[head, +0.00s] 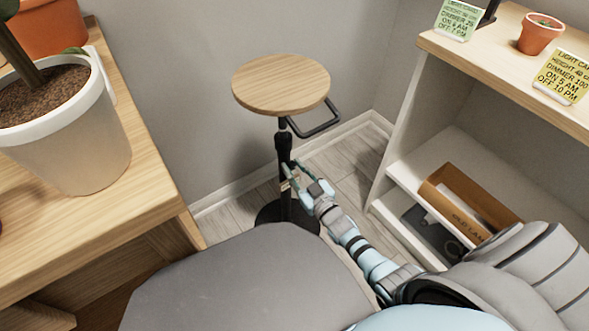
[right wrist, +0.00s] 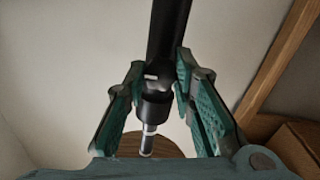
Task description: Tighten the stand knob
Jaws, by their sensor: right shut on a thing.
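The stand has a round wooden top (head: 280,82), a black column (head: 283,148) and a dark round base (head: 268,213) on the floor. My right gripper (head: 287,177) reaches the column from the right, below the top, with its fingertips at the column. In the right wrist view, the green fingers (right wrist: 160,78) are closed in on either side of the dark stand knob (right wrist: 158,84) in front of the column (right wrist: 168,25). The knob is mostly hidden by the gripper in the head view. My left gripper is not in view.
A black handle-like bar (head: 318,128) sticks out under the stand's top. A wooden table (head: 150,165) with a large white pot (head: 75,135) is at left. A shelf unit (head: 440,95) with a cardboard box (head: 465,205) is at right. The wall is close behind.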

